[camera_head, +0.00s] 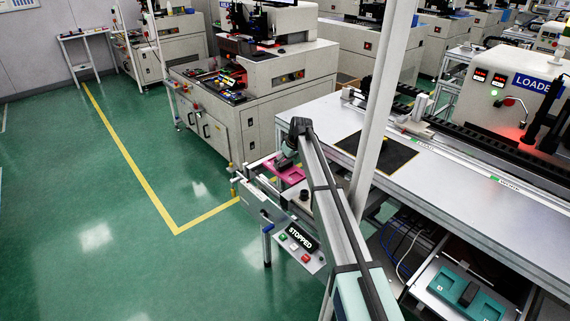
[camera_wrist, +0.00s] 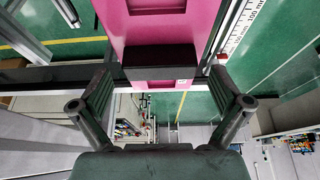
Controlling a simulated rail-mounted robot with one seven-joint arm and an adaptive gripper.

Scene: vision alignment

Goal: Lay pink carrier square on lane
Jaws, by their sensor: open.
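The pink carrier (camera_head: 290,173) lies at the small lane (camera_head: 262,196) beside the bench in the head view, partly hidden by my arm. In the wrist view the pink carrier (camera_wrist: 155,33) fills the top middle, with a dark block (camera_wrist: 160,62) across its near part and a small pink tab below that. My gripper (camera_wrist: 160,78) is open, one finger on each side of the dark block, with gaps visible on both sides. In the head view my gripper (camera_head: 287,158) is over the carrier, its fingers unclear. I cannot tell how squarely the carrier sits.
A control panel reading STOPPED (camera_head: 301,243) is at the lane's near end. A white post (camera_head: 379,110) stands right of my arm. The white bench (camera_head: 460,165) holds a black mat (camera_head: 376,152). A scale (camera_wrist: 240,25) runs along the right rail. Green floor is clear at left.

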